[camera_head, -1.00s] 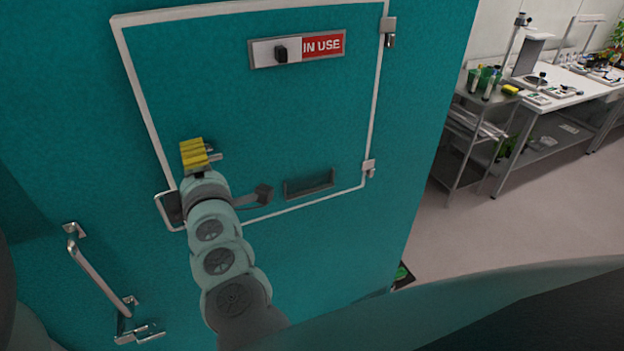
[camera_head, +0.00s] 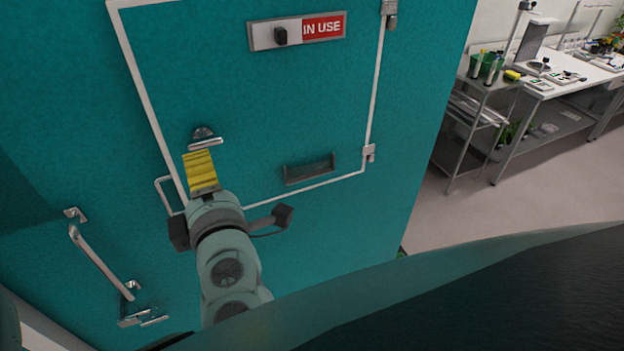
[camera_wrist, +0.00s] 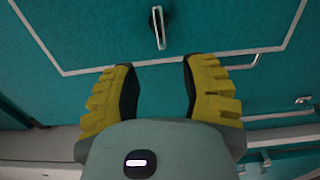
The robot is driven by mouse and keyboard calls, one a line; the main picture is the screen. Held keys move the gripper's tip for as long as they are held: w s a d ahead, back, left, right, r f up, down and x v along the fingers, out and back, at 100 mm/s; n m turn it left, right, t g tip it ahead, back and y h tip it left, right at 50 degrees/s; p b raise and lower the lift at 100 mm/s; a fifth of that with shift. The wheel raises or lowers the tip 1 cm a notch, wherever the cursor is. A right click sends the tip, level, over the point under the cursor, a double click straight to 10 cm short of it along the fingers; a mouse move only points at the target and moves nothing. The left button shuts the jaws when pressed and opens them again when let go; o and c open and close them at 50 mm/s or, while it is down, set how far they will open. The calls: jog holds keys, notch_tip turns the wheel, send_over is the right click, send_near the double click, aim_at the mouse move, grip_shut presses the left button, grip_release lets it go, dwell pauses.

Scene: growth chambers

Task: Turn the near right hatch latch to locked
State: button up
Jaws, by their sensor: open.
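The hatch latch (camera_head: 206,141) is a silver lever on a round dark hub, on the lower left of a teal hatch door (camera_head: 270,110) framed in white. In the head view its lever lies nearly level, tilted slightly up to the right. In the wrist view the latch (camera_wrist: 158,27) hangs ahead of the fingers with its lever nearly upright in the picture. My gripper (camera_head: 201,153), with yellow ribbed fingers, is just below the latch in the head view. In the wrist view my gripper (camera_wrist: 159,66) is open and empty, the latch beyond its fingertips and apart from them.
A slider with a red IN USE sign (camera_head: 323,27) is at the hatch's top. A recessed slot (camera_head: 310,170) lies low on the hatch. A long bar handle (camera_head: 100,262) and another silver latch (camera_head: 140,318) are lower left. A cart and workbench (camera_head: 565,85) stand right, beside open floor.

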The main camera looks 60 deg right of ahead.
jog(key=shift+v, duration=1.15)
